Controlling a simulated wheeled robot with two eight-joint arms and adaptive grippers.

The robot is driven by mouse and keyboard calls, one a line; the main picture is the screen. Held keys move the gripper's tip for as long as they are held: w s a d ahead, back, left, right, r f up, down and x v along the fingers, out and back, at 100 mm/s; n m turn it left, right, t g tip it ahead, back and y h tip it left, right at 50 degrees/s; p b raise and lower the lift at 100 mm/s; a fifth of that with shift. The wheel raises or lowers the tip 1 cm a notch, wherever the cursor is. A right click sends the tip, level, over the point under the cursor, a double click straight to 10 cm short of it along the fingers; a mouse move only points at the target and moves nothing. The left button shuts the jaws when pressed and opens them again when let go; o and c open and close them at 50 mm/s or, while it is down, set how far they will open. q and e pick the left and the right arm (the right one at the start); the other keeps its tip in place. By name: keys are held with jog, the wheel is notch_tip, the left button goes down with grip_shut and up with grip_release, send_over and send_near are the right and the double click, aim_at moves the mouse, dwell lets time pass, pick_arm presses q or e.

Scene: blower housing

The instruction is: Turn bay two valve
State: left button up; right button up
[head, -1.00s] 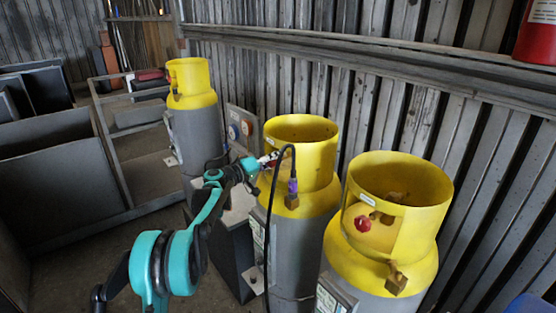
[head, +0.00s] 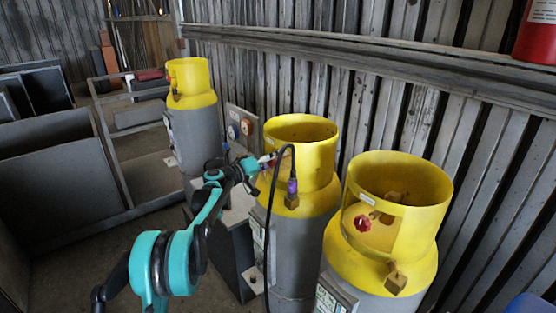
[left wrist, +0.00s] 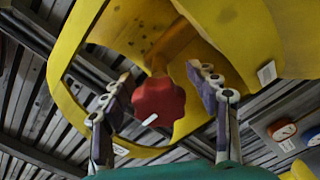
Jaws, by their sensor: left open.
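Three grey gas cylinders with yellow collars stand along the wall. The middle cylinder (head: 301,150) has a black hose with a purple fitting at its front. My left gripper (head: 268,160) is at the left side of its collar. In the left wrist view the red valve knob (left wrist: 158,101) shows in the opening of the yellow collar (left wrist: 70,60). The open fingers of my left gripper (left wrist: 165,95) stand on either side of the knob, with gaps visible. In the head view the gripper mostly hides this knob. My right gripper is not in view.
The right cylinder (head: 385,262) has its own red knob (head: 363,223), and the far cylinder (head: 190,125) stands at the back left. A grey panel with round sockets (head: 241,128) is behind my gripper. The black hose (head: 270,210) hangs close by the gripper.

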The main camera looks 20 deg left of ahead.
pick_arm(q)
jog(key=shift+s+a, duration=0.1)
jog(key=v, duration=1.1)
jog(key=shift+s+a, duration=0.2)
jog(key=shift+s, duration=0.1)
jog(key=s+d+f+m+g+y+b, duration=0.1)
jog(key=s+d+f+g+y+b, duration=0.2)
jog(key=s+d, duration=0.45)
jog(key=s+d+f+g+y+b, duration=0.1)
jog(key=s+d+f+g+b, duration=0.1)
jog(key=s+d+f, duration=0.45)
jog(key=s+f+y+b, duration=0.2)
jog(key=s+f, duration=0.3)
jog(key=s, duration=0.3)
jog(key=s+a+f+m+g+y+b, duration=0.1)
jog(key=s+f+y+b, duration=0.1)
jog(key=s+f, duration=0.3)
jog(key=s+f+m+g+y+b, duration=0.1)
jog(key=s+f, duration=0.4)
jog(key=s, duration=0.7)
jog(key=shift+s+a+f+y+b, duration=0.2)
jog(key=shift+s+f+y+b, duration=0.2)
jog(key=shift+y, duration=0.6)
jog(key=shift+w+r, duration=0.1)
